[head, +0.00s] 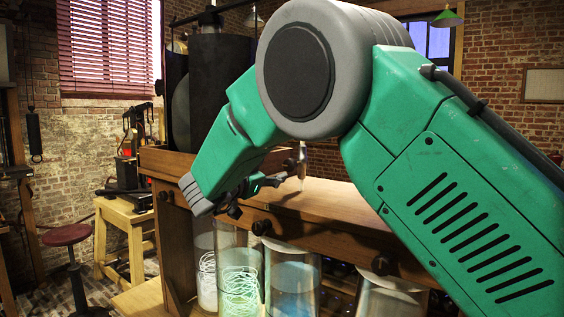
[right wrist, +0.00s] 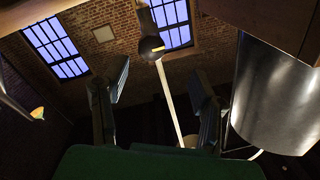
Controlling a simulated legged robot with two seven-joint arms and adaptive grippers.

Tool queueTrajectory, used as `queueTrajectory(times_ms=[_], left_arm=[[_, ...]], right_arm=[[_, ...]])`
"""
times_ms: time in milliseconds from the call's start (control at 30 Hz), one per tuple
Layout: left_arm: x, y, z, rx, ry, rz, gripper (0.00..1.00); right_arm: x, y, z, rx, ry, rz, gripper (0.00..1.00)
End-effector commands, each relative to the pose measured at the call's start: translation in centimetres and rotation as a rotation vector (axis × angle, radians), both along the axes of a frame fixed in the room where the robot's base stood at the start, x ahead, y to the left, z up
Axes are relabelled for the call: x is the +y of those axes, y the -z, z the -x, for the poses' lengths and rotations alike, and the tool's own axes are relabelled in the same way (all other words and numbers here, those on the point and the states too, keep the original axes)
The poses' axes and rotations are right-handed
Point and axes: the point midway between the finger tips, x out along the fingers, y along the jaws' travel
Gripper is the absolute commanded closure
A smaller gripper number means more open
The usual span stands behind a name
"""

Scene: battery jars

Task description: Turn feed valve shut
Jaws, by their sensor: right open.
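My right gripper (head: 258,188) hangs below my green arm, close to the wooden beam above the glass jars. In the right wrist view its two dark fingers (right wrist: 158,98) stand wide apart with nothing gripped between them. That view shows a dark rounded fitting (right wrist: 151,47) with a yellow mark, beyond the fingertips, and a pale thin rod running down between the fingers. I cannot tell for sure which part is the feed valve. Dark round knobs sit along the beam, one (head: 262,227) just below the gripper. My left gripper is not in view.
Glass jars stand under the beam, one with pale green coils (head: 239,285) and one with bluish contents (head: 292,288). A large dark cylinder (head: 220,90) rises behind my arm. A red stool (head: 66,235) and a small wooden table (head: 127,220) stand at left.

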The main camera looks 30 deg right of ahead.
Motion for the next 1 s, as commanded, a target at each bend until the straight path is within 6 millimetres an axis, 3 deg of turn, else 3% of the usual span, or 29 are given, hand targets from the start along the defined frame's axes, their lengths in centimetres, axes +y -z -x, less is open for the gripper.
queueTrajectory(times_ms=[100,267,767,900,1000], left_arm=[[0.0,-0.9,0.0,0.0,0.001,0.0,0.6],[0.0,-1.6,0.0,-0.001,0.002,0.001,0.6],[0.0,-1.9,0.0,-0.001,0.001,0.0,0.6],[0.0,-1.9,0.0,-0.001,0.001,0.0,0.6],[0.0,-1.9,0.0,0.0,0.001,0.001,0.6]], right_arm=[[-3.0,0.0,-1.1,0.001,0.004,-0.006,0.47],[-5.3,0.0,-2.3,0.001,0.003,-0.006,0.47],[-5.7,-0.1,-3.1,0.0,0.0,0.004,0.47],[-6.1,-0.1,-3.1,0.0,-0.001,0.0,0.95],[-6.4,-0.1,-3.2,-0.002,-0.003,0.0,0.96]])
